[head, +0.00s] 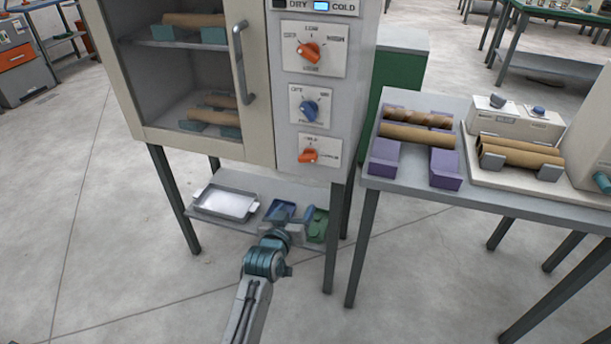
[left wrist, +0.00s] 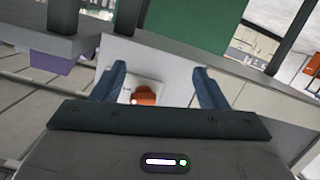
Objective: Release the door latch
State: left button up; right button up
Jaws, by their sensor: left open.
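The cabinet door (head: 195,75) has a glass pane and a grey bar handle (head: 243,62), and it looks shut. Beside it is a panel with an upper orange knob (head: 309,52), a blue knob (head: 310,110) and a lower orange knob (head: 308,155). The labels are too small to tell which one is the latch. My left gripper (head: 293,227) is below the panel, in front of the lower shelf. In the left wrist view my left gripper (left wrist: 160,70) is open and empty, with an orange knob (left wrist: 145,95) on a white plate showing beyond and between its fingers.
The lower shelf (head: 190,222) holds a metal tray (head: 226,203), a blue bin (head: 279,210) and a green bin (head: 318,225). A grey table (head: 520,205) on the right bears wooden rolls (head: 418,135) on purple stands. The floor in front is clear.

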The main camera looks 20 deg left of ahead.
pick_arm(q)
jog(key=t+b, duration=0.1)
jog(key=t, duration=0.1)
send_near(306, 158)
jog(key=s, duration=0.1)
jog(key=shift+n, duration=0.3)
jog(key=w, duration=1)
jog(key=shift+w+d+f, duration=0.2)
pick_arm(e)
jog(key=v, duration=0.3)
jog(key=shift+w+a+r, duration=0.15)
jog(key=shift+w+r, duration=0.05)
jog(key=shift+w, duration=0.2)
pick_arm(q)
jog(key=c, duration=1)
